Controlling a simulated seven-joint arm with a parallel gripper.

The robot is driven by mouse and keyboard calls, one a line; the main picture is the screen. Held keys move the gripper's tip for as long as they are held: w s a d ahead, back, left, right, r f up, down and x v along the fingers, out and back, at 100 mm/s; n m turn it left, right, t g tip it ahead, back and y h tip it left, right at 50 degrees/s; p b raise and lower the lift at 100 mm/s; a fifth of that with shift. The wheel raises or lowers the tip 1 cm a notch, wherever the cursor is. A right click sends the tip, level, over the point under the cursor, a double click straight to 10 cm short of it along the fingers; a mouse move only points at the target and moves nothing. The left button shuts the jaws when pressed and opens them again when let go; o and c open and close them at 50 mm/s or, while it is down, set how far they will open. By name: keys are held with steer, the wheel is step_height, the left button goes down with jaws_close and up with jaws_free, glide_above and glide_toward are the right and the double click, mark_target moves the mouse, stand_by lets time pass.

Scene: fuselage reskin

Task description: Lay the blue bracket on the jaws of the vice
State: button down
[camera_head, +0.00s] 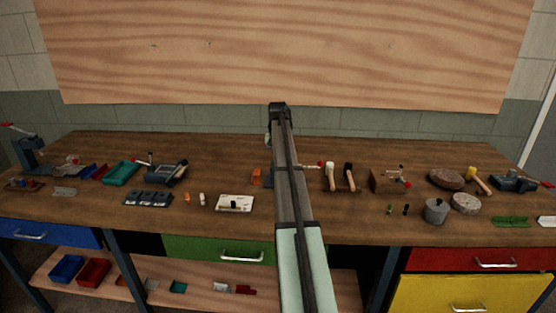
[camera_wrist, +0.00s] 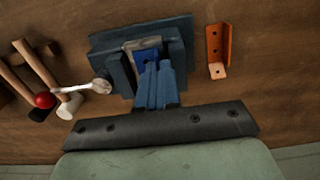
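The vice (camera_wrist: 111,72) is dark blue-grey and stands on the bench, with a pale, red-knobbed handle (camera_wrist: 78,90) pointing left in the wrist view. In the head view my arm hides most of the vice. The blue bracket (camera_wrist: 147,56) shows as a bright blue plate over the vice jaws, partly covered by my fingers. My gripper (camera_wrist: 158,68) points at the vice, its two blue fingers close together and seemingly shut on the bracket. I cannot tell whether the bracket touches the jaws.
An orange bracket (camera_wrist: 215,50) stands just right of the vice in the wrist view; it also shows in the head view (camera_head: 256,177). Hammers (camera_wrist: 45,75) lie to the left. A wooden board (camera_head: 300,55) hangs behind the bench (camera_head: 220,151).

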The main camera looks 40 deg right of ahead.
steer(key=c, duration=1.8)
jaws_free()
steer(key=o, duration=0.5)
steer(key=shift+o, duration=0.2)
step_height(320, 180, up, 14)
steer(key=shift+f, duration=0.15)
